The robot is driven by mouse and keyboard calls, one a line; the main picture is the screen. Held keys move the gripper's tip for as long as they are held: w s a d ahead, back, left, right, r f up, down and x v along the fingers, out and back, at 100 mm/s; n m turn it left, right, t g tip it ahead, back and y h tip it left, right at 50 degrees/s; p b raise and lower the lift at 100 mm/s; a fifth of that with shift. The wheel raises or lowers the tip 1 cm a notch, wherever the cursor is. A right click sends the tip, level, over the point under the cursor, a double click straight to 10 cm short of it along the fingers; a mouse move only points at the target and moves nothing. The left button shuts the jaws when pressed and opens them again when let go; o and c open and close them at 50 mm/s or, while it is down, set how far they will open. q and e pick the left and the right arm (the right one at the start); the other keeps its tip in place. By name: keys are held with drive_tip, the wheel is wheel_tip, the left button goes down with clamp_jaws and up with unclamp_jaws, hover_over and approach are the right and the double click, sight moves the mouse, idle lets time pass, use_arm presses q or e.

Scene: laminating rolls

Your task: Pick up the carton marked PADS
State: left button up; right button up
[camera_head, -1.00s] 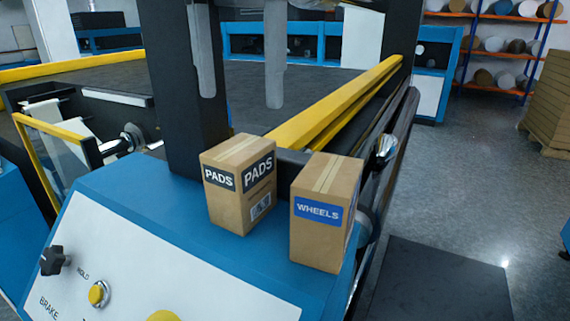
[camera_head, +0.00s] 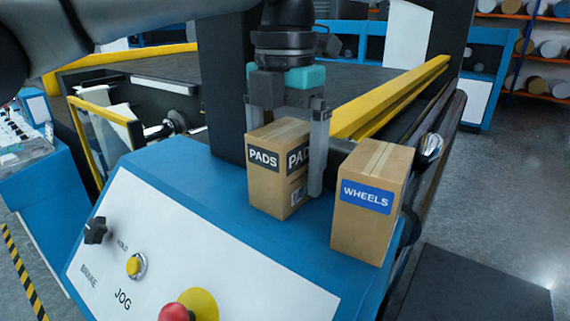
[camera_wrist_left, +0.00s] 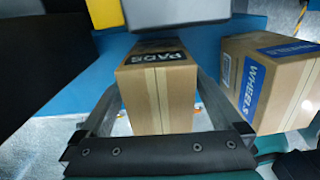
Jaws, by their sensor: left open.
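The PADS carton (camera_head: 273,184) is a brown box with dark labels, standing upright on the blue top of the machine's console. My left gripper (camera_head: 287,165) comes down from above with its two fingers on either side of this carton; the right finger hides part of the label. In the left wrist view the PADS carton (camera_wrist_left: 158,92) sits between the two spread fingers of the left gripper (camera_wrist_left: 158,110), with a small gap visible at the sides. My right gripper is not in view.
The WHEELS carton (camera_head: 370,215) stands close to the right, also in the wrist view (camera_wrist_left: 275,85). A yellow rail (camera_head: 390,100) and a dark post (camera_head: 228,75) are behind. The control panel (camera_head: 150,240) with a red button (camera_head: 176,313) is in front.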

use_arm(q)
wheel_tip(320, 180, down, 2)
drive_tip(key=shift+f, duration=0.1)
clamp_jaws()
idle(0.9)
